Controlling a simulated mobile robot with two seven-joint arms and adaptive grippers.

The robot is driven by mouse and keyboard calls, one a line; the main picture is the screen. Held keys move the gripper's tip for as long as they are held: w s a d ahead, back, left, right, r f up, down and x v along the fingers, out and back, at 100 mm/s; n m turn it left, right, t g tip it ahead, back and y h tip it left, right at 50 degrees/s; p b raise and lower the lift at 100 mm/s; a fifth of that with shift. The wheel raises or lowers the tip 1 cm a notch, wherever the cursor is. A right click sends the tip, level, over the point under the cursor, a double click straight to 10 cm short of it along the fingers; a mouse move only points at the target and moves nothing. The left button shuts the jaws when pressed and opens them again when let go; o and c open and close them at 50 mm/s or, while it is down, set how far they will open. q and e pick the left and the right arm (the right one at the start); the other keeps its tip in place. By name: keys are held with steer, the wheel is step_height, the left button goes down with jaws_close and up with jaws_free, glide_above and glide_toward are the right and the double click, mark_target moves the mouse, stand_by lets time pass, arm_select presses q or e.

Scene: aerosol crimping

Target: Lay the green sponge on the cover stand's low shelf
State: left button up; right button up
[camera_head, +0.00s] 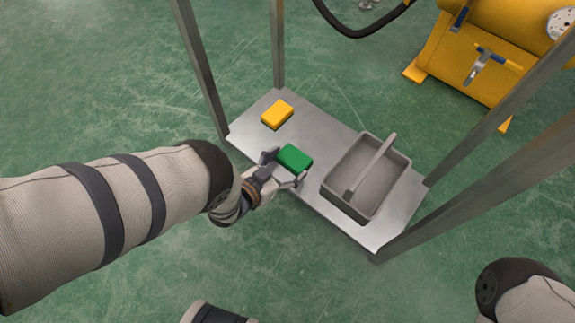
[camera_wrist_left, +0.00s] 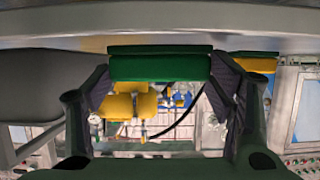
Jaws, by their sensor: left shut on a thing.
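The green sponge (camera_head: 295,157) is between the fingers of my left gripper (camera_head: 285,168), which is shut on it. It is over the near edge of the cover stand's low metal shelf (camera_head: 318,133), between a yellow sponge and a grey tub. In the left wrist view the green sponge (camera_wrist_left: 160,67) spans the gap between both fingers, close to the shelf's pale surface (camera_wrist_left: 160,15). I cannot tell whether it touches the shelf. My right gripper is out of view.
The yellow sponge (camera_head: 277,115) lies at the shelf's left part. A grey tub (camera_head: 403,158) with a handle-like bar stands on the right part. The stand's posts (camera_head: 201,70) rise at the corners. A yellow machine (camera_head: 470,55) and black hose (camera_head: 360,33) are behind.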

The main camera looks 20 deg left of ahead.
arm_select(q)
steer(key=o, duration=0.8)
steer(key=shift+f, duration=0.1)
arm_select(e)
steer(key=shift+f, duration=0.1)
arm_select(q)
steer(key=p+v, duration=0.6)
steer(key=v, duration=0.6)
steer(key=shift+r, duration=0.25)
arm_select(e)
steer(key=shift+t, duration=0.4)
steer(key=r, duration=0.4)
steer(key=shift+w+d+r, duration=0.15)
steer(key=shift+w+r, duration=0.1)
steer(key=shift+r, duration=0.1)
